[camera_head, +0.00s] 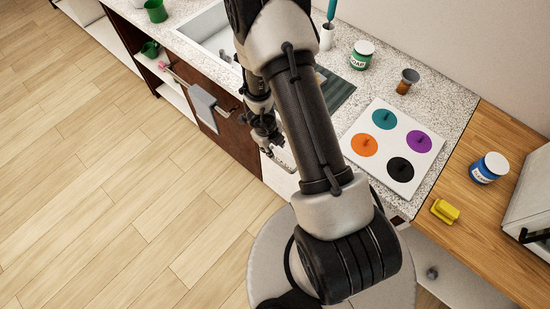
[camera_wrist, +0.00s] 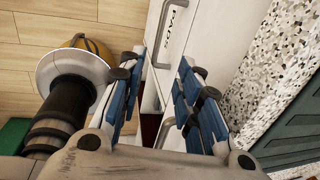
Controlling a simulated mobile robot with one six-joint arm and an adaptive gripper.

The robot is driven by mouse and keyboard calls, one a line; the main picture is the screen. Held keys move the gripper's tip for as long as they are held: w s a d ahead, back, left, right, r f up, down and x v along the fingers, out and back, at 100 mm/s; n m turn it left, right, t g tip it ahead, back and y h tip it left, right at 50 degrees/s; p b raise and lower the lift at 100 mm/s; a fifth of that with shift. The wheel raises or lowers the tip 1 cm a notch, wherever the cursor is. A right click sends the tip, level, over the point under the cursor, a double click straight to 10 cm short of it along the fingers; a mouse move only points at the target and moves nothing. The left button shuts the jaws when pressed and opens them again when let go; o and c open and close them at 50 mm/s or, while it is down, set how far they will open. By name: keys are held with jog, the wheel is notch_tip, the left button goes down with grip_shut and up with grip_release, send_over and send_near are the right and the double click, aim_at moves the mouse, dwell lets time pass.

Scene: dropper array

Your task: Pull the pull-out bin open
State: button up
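The white front under the counter (camera_head: 280,178) is partly hidden behind my arm in the head view. In the wrist view two white fronts show, each with a grey bar handle. One front (camera_wrist: 180,42) carries dark lettering I cannot read surely, beside its handle (camera_wrist: 160,32). The other handle (camera_wrist: 165,130) shows in the gap between my fingers, nearer the palm. I cannot tell which front is the pull-out bin; both look closed. My gripper (camera_wrist: 166,68) is open, its blue-padded fingers apart with nothing gripped. In the head view it is beside the counter front (camera_head: 276,148).
The speckled counter (camera_head: 445,115) holds a white board (camera_head: 383,174) with coloured discs, a green jar (camera_head: 362,55) and a small cup (camera_head: 408,80). The wood floor (camera_head: 110,200) at left is clear.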

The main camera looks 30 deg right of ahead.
aim_at(279, 163)
jog(key=d+f+b, duration=0.1)
jog(key=f+b, duration=0.2)
jog(key=f, duration=0.2)
jog(key=d+f+b, duration=0.1)
jog(key=f+b, duration=0.3)
jog(key=f, duration=0.2)
jog(key=w+d+f+b, duration=0.1)
jog(key=f+b, duration=0.2)
jog(key=f, duration=0.2)
jog(key=shift+f+b, duration=0.25)
jog(key=shift+b, duration=0.15)
jog(key=shift+c, duration=0.2)
grip_shut()
